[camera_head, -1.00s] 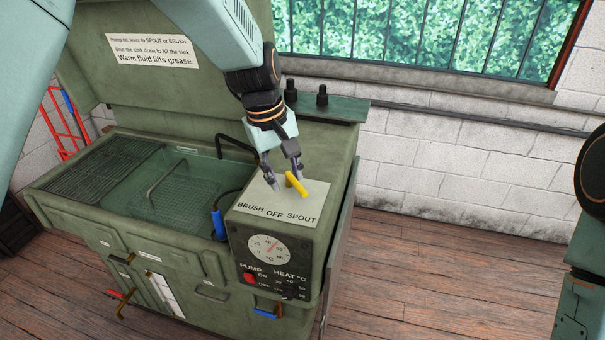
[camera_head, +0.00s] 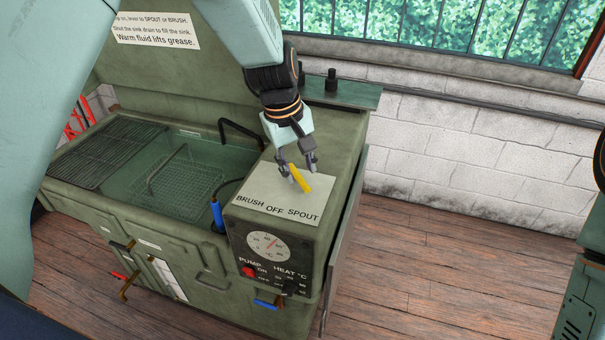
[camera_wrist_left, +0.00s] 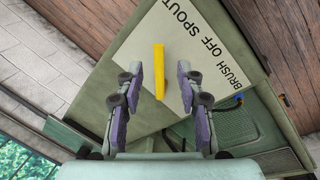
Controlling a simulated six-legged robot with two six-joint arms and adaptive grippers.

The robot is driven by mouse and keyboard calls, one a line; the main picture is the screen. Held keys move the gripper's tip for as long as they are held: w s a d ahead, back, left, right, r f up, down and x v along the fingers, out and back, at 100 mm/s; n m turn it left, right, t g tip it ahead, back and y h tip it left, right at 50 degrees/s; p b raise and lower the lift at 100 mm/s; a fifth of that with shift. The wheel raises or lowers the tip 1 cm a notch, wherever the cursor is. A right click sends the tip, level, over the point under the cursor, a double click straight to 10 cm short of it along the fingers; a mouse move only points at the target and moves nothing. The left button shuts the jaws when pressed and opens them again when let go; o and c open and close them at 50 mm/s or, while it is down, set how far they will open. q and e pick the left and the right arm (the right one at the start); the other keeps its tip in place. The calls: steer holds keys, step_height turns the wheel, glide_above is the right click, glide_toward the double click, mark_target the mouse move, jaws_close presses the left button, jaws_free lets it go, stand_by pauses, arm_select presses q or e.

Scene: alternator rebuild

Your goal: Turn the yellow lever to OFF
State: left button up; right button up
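The yellow lever (camera_head: 301,181) sits on the pale label plate (camera_head: 262,203) on top of the washer's control box. Its near end points toward the word SPOUT, to the right of OFF; BRUSH is at the left. My left gripper (camera_head: 298,168) is open just above the lever. In the left wrist view the lever (camera_wrist_left: 159,67) lies between the two spread fingers (camera_wrist_left: 160,78), with a gap on each side. I cannot tell how far the tips are above the plate. My right gripper is out of view; only part of my right arm shows at the right edge.
A dial (camera_head: 267,246) and the red pump switch (camera_head: 248,271) are on the box's front. The sink with a wire basket (camera_head: 187,182) and a blue-handled hose (camera_head: 218,214) lie left of it. Black knobs stand on the ledge (camera_head: 354,95) behind. The floor at right is clear.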

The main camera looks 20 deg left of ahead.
mark_target(303, 183)
arm_select(q)
steer(key=f, duration=0.3)
steer(key=shift+w+d+f, duration=0.2)
steer(key=shift+w+d, duration=0.05)
steer(key=shift+w, duration=0.15)
steer(key=shift+w+a+f, duration=0.15)
steer(key=shift+w+f, duration=0.1)
steer(key=shift+f, duration=0.15)
steer(key=shift+s+r, duration=0.15)
steer(key=shift+s, duration=0.1)
steer(key=shift+s+d+r, duration=0.15)
steer(key=shift+d, duration=0.05)
steer(key=shift+c, duration=1.3)
steer(key=shift+w+a+f, duration=0.1)
steer(key=shift+w+f, duration=0.15)
steer(key=shift+w, duration=0.05)
steer(key=c, duration=0.4)
jaws_close()
steer(key=shift+r, duration=0.1)
